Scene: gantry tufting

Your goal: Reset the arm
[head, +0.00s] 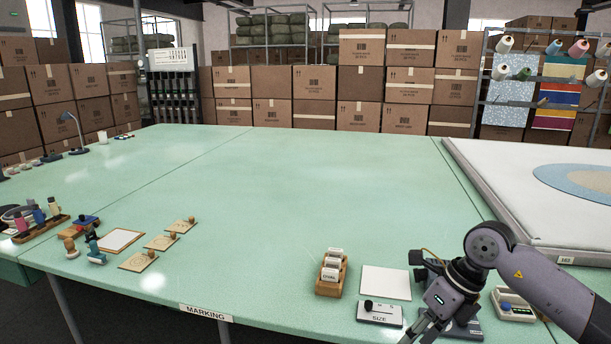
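My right arm (540,290) comes in from the right edge and bends down at a dark elbow joint over the front right of the green table (270,190). My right gripper (428,334) points down and left at the bottom edge of the head view. Its fingertips are cut off by the frame, so I cannot tell whether it is open or shut. It hangs in front of a dark device (430,272), partly hiding it. My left arm and gripper are not in view.
Near the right gripper are a SIZE box (380,316), a white sheet (386,283), a wooden card holder (331,275) and a small keyed device (514,308). Stamps and wooden plates (138,261) lie at the left. The table's middle is clear.

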